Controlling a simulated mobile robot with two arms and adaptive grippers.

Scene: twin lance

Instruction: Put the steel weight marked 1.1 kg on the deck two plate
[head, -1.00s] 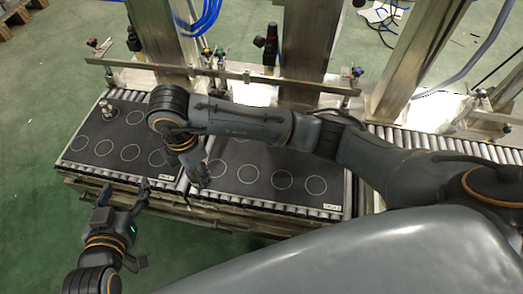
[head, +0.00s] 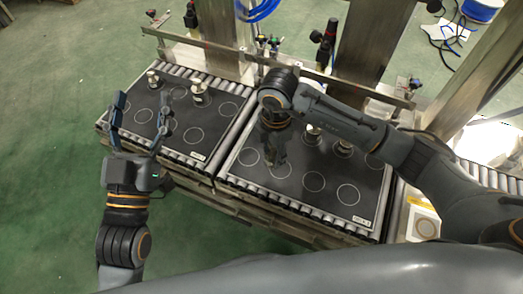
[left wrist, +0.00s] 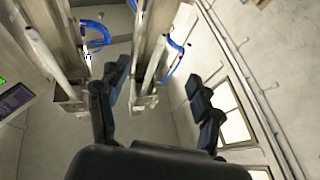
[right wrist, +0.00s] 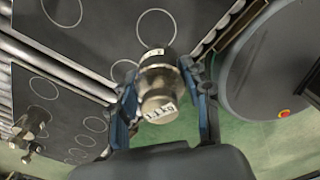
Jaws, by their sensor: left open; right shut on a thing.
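The steel weight marked 1.1 kg (right wrist: 160,95) is between the fingers of my right gripper (right wrist: 166,112), which is shut on it. In the head view my right gripper (head: 275,158) points down over the right-hand deck plate (head: 310,203); the held weight is hard to make out there, and I cannot tell whether it touches the plate. The right-hand plate is dark with white circles and a small label at its front corner, which seems to read deck 2. My left gripper (head: 137,130) is open and empty in front of the left-hand plate (head: 180,136).
Two steel weights, one at the back (head: 154,79) and one nearer the middle (head: 198,92), stand on the left-hand plate. Posts and a rail (head: 190,42) stand behind.

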